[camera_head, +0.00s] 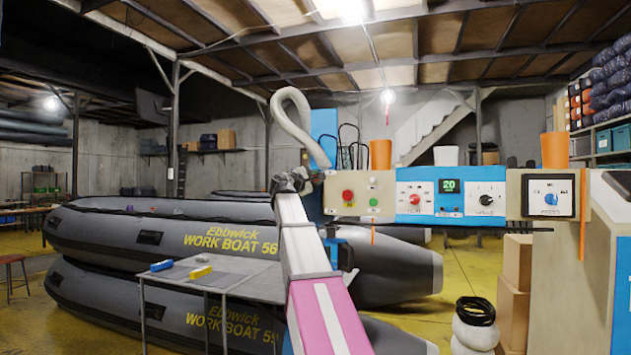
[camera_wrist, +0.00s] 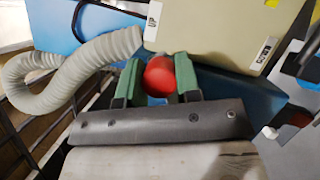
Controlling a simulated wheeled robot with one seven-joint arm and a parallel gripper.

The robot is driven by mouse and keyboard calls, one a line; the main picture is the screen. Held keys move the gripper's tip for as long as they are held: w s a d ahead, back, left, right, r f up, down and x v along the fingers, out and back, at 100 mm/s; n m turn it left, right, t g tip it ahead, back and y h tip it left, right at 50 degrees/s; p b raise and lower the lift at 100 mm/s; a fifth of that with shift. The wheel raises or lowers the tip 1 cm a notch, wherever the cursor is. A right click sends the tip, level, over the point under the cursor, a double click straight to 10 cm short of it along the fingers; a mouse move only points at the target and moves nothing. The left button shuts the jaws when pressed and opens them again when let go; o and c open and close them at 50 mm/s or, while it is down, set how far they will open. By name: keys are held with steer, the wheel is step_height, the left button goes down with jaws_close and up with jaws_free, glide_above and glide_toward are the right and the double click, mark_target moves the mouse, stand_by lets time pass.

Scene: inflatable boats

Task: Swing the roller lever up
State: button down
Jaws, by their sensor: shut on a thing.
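A round red knob (camera_wrist: 160,75) shows in the wrist view between the two green fingers of my gripper (camera_wrist: 158,82). My gripper is shut on this knob, which I take to be the end of the roller lever. The lever's shaft is hidden, so I cannot tell its angle. The knob sits just below the edge of a beige panel box (camera_wrist: 205,30), beside a blue surface. In the head view my arm reaches up to the left end of the control panel (camera_head: 385,212), and its wrist hides the knob.
The panel carries a red button (camera_head: 348,195), a green button (camera_head: 373,202), a display reading 20 (camera_head: 450,187) and dials. A pale hose (camera_head: 290,120) loops above my wrist. Grey boats (camera_head: 180,240) and a table (camera_head: 225,278) stand at left, boxes (camera_head: 514,290) at right.

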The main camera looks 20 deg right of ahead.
steer(key=shift+r, duration=0.1)
steer(key=c, duration=0.8)
jaws_free()
steer(key=shift+a, duration=0.1)
steer(key=v, duration=1)
steer(key=shift+s+a, duration=0.25)
